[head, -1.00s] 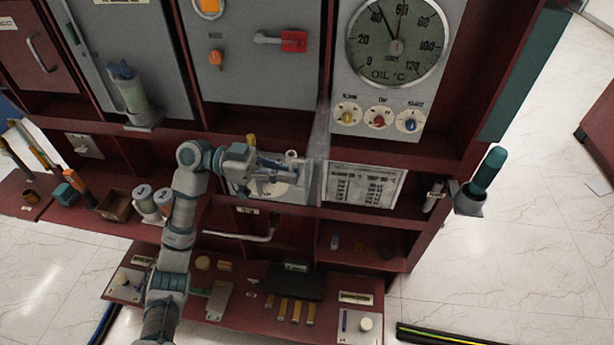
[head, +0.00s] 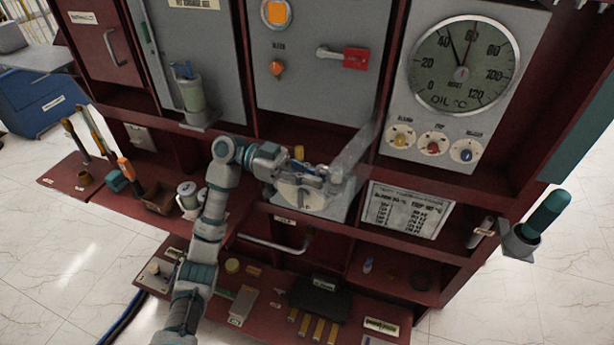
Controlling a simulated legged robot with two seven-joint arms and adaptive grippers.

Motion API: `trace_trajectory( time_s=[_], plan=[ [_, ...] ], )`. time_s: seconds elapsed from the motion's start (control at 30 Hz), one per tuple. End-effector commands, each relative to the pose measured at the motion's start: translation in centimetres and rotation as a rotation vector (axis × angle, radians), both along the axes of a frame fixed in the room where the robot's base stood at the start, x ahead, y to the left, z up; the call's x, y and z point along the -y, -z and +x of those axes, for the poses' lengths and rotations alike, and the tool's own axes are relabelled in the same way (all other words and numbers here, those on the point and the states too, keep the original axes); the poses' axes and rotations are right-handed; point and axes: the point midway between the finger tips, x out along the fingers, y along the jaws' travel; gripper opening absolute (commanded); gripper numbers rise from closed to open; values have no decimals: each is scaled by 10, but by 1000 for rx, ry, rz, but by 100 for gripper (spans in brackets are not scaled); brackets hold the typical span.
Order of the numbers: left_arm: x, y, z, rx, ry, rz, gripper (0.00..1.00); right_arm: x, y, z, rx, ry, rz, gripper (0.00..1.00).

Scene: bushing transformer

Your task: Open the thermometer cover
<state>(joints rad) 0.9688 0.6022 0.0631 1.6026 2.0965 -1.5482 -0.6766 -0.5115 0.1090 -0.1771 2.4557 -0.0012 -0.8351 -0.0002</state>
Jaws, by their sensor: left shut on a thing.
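The oil thermometer (head: 463,66) is a round dial on a grey panel at the upper right of the head view. Its clear cover (head: 358,148) looks like a thin translucent pane, swung out from the panel's left side and seen nearly edge-on. The dial face shows with no pane in front of it. My left gripper (head: 328,178) is at the lower outer end of the cover, below and left of the dial. It is shut on what looks like the cover's edge or knob; the fingers hide the exact contact. My right gripper is not in view.
Three coloured knobs (head: 432,144) sit under the dial. A printed table (head: 408,210) is below them. A teal-handled tool (head: 546,213) stands in a holder at right. A lower shelf (head: 385,310) juts out below.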

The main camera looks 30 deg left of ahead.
Motion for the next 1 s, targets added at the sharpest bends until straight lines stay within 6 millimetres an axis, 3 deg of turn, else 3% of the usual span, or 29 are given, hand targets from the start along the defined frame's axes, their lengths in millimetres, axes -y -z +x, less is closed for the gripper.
trace_trajectory(
  time_s=[0.03, 0.1, 0.17, 0.77, 1.0],
  plan=[
    [1, 0, 4, -5, -12, -3, 0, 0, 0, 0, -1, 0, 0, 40],
    [1, 0, 4, -4, -12, -2, 24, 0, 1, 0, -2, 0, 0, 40],
    [1, 1, 4, -4, -11, -2, 35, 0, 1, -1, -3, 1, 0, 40],
    [-12, 2, 0, -1, -8, -6, 35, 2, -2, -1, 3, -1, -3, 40],
    [-57, 2, -4, -2, -10, -6, 35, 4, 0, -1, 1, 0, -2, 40]
  ],
)
